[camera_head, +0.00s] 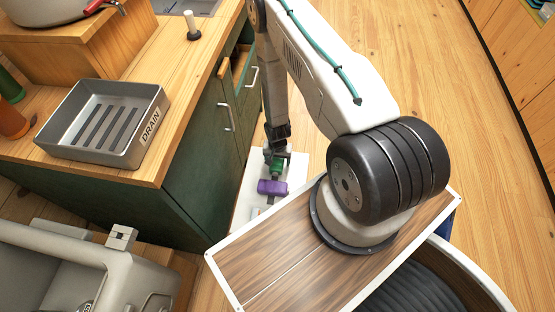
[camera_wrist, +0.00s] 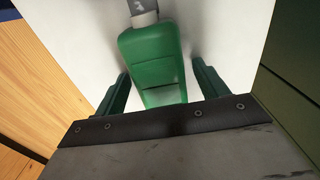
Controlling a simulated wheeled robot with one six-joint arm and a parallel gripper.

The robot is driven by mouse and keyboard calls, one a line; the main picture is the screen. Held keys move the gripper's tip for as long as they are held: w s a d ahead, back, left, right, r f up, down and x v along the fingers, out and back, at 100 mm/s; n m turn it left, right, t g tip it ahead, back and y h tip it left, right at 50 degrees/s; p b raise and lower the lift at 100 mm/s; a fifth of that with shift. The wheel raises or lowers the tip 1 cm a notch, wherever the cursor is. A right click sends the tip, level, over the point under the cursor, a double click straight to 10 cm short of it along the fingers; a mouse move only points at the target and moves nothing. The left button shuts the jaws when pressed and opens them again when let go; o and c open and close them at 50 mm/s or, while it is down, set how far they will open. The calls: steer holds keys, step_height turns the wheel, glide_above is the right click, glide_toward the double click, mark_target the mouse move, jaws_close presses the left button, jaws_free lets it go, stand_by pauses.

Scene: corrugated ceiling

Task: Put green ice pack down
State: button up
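A green blocky body with a grey neck, seemingly the green ice pack (camera_wrist: 152,60), is in the wrist view over a white surface (camera_wrist: 225,30). My gripper (camera_wrist: 161,70) has one dark green finger on each side of it, with white gaps showing between the fingers and the pack. I cannot tell whether the pack rests on the white surface. In the head view my gripper (camera_head: 277,156) is small and points down, with green (camera_head: 277,166) at its tip and a purple piece (camera_head: 272,187) just below. I cannot tell whether the purple piece joins the green one.
A green cabinet (camera_head: 195,150) with a wooden top stands left of my gripper. On it are a grey drain tray (camera_head: 75,147), a wooden block (camera_head: 95,45) under a pot, and a small pestle-like item (camera_head: 191,25). Open wooden floor (camera_head: 420,50) lies to the right.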

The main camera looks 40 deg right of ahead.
step_height(320, 180, up, 12)
step_height(320, 180, up, 34)
steer(key=n, duration=0.4)
glide_above(277, 159)
steer(key=w+a, duration=0.3)
steer(key=a, duration=0.1)
steer(key=s+a+r+n+t, duration=0.1)
steer(key=s+a+r, duration=0.1)
steer(key=s+r, duration=0.45)
steer(key=s+a+r+n, duration=0.2)
steer(key=s+r, duration=0.2)
steer(key=r, duration=0.5)
steer(key=s+r+n, duration=0.1)
steer(key=s+r, duration=0.2)
steer(key=s, duration=0.4)
steer(key=s+a+r+n, duration=0.1)
steer(key=s+r, duration=0.3)
steer(key=s, duration=0.2)
steer(key=shift+s+a, duration=0.3)
steer(key=shift+s, duration=0.1)
